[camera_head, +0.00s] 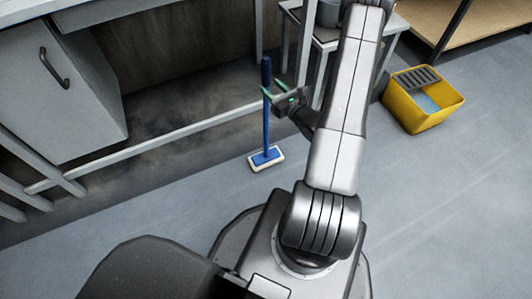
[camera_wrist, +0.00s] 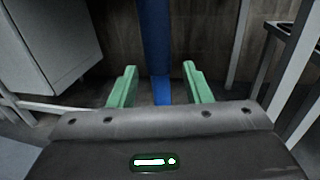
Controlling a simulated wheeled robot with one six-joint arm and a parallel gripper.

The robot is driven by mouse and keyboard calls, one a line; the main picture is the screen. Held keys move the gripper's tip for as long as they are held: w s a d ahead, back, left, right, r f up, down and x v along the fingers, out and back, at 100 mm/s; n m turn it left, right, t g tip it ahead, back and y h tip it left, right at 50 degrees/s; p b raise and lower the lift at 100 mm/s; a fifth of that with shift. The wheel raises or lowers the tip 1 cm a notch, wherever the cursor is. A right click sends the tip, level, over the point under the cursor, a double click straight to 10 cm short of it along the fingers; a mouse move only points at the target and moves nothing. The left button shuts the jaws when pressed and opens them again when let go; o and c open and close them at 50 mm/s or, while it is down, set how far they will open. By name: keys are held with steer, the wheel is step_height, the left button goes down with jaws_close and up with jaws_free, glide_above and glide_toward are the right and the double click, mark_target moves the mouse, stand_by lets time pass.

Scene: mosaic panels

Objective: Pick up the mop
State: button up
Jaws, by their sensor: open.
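The mop (camera_head: 267,127) stands upright on the grey floor, with a blue handle and a flat head (camera_head: 266,158) with a pale edge at its foot. My gripper (camera_head: 274,93) is at the upper part of the handle, its green fingers apart. In the wrist view the blue handle (camera_wrist: 155,45) runs vertically between the two green fingers of my gripper (camera_wrist: 158,85), with a gap on each side. The handle looks a little beyond or level with the fingertips; I cannot tell exactly which. The mop head is hidden in the wrist view.
A yellow bucket (camera_head: 421,103) with a grey wringer and bluish water stands at the right. A white cabinet (camera_head: 62,90) and a low metal rail (camera_head: 170,137) are behind the mop on the left. A small metal table (camera_head: 325,40) stands behind my arm. The floor in front is clear.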

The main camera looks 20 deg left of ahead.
mark_target(268, 85)
steer(key=shift+x, duration=1.9)
jaws_close()
